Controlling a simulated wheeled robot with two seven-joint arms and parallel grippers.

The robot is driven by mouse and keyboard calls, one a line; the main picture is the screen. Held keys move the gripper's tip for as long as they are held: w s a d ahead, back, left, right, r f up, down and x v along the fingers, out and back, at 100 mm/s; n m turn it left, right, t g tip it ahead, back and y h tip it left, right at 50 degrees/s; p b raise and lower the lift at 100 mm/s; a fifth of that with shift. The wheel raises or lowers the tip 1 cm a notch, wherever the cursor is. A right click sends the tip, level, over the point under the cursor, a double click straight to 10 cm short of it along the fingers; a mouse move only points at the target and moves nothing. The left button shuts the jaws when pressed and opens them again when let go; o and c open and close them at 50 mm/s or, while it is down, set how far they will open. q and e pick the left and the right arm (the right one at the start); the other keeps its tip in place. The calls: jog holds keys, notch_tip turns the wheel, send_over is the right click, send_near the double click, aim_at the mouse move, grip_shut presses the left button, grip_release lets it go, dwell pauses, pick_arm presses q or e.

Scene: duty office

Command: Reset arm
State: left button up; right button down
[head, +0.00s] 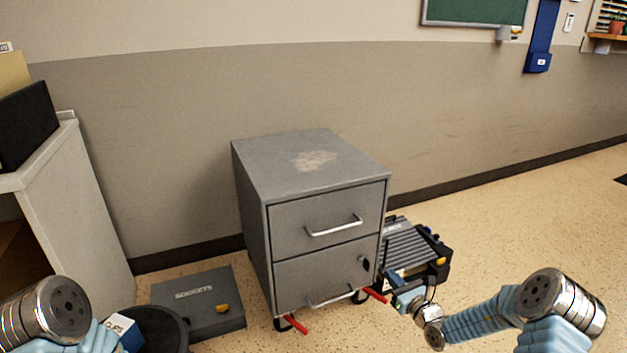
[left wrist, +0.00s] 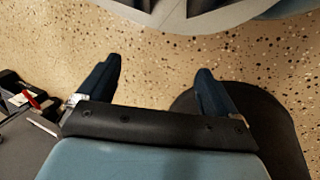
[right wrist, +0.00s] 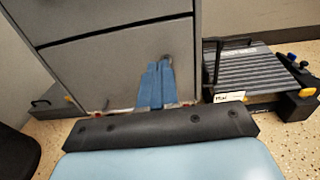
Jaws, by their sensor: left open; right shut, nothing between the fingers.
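My right gripper (head: 393,281) is low in front of the right side of a grey two-drawer cabinet (head: 320,215). In the right wrist view its blue fingers (right wrist: 155,82) are together with nothing between them, in front of the cabinet's drawer face (right wrist: 110,65). I cannot tell whether the fingertips touch the cabinet. My left gripper (left wrist: 157,75) is open and empty in the left wrist view, above the speckled floor. In the head view my left arm comes in at the lower left, and its fingers are not visible there.
Both drawers look closed. Red caster levers (head: 296,324) stick out under the cabinet. A grey "SOCKETS" case (head: 195,290) and a black round bin (head: 165,325) are at left. A ribbed grey-black device (head: 413,247) lies right of the cabinet. Floor at the far right is clear.

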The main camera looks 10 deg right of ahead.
jog(key=s+a+f+n+g+y, duration=0.35)
jog(key=s+a+n+g, duration=0.2)
jog(key=a, duration=0.35)
jog(key=s+a+f+n+g+y, duration=0.35)
jog(key=s+a+f, duration=0.2)
jog(key=a, duration=0.25)
jog(key=s+a+f+n+g+h, duration=0.2)
jog(key=s+f+n+g+h, duration=0.2)
jog(key=s+n, duration=0.6)
jog(key=s+a+f+n+g+h, duration=0.1)
jog(key=s+f+n+g+h, duration=0.35)
jog(key=s+n, duration=0.6)
notch_tip(320, 180, up, 13)
jog(key=s+a+n+t+y+p, duration=0.1)
jog(key=s+a+p, duration=0.1)
jog(key=p, duration=1)
jog(key=shift+s+f, duration=0.15)
jog(key=shift+f, duration=0.05)
